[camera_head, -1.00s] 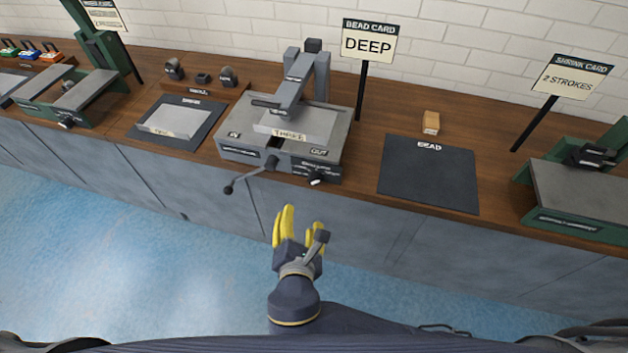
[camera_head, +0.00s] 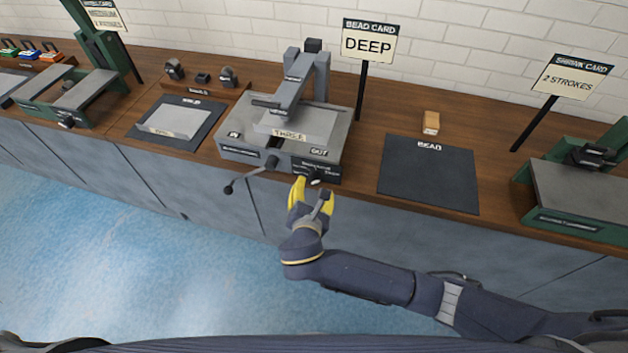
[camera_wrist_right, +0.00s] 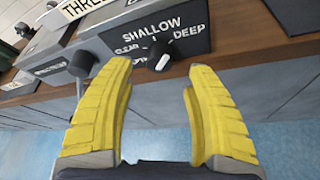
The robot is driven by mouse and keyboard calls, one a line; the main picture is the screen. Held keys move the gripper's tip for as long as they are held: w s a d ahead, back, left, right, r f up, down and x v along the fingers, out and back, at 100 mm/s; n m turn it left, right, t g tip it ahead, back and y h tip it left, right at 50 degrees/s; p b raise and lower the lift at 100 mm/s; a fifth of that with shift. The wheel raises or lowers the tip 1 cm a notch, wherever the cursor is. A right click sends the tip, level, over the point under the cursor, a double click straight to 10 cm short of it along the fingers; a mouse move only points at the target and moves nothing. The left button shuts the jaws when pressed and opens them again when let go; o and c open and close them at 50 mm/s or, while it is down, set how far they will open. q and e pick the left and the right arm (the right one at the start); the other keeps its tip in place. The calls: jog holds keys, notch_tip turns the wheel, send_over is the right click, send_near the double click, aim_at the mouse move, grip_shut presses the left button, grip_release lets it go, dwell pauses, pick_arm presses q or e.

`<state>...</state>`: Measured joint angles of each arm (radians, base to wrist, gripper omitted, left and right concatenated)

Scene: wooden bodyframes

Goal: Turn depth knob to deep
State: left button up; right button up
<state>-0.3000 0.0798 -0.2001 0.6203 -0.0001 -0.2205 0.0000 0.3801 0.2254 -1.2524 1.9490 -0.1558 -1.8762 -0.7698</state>
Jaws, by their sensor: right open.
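The depth knob (camera_wrist_right: 159,57) is a small dark knob with a white pointer mark on the front panel of the grey bead machine (camera_head: 240,155). In the right wrist view, the labels "SHALLOW" and "DEEP" and a partly covered "CLEAR" surround it. Its pointer is tilted, and I cannot tell its exact setting. The knob also shows in the head view (camera_head: 314,176). My right gripper (camera_head: 312,186), with yellow fingers, is open just in front of the knob. In the right wrist view, the knob lies beyond the gap between its fingertips (camera_wrist_right: 155,75), apart from both. My left gripper is not in view.
A bead card (camera_head: 368,45) reading "DEEP" stands behind the machine. A crank handle (camera_head: 250,174) juts from the machine's front, left of the knob. A dark bead mat (camera_head: 428,180) and a wooden block (camera_head: 431,123) lie to the right.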

aim_at(314, 182)
jog(key=shift+x, duration=2.7)
jog(key=shift+c, duration=0.2)
grip_shut()
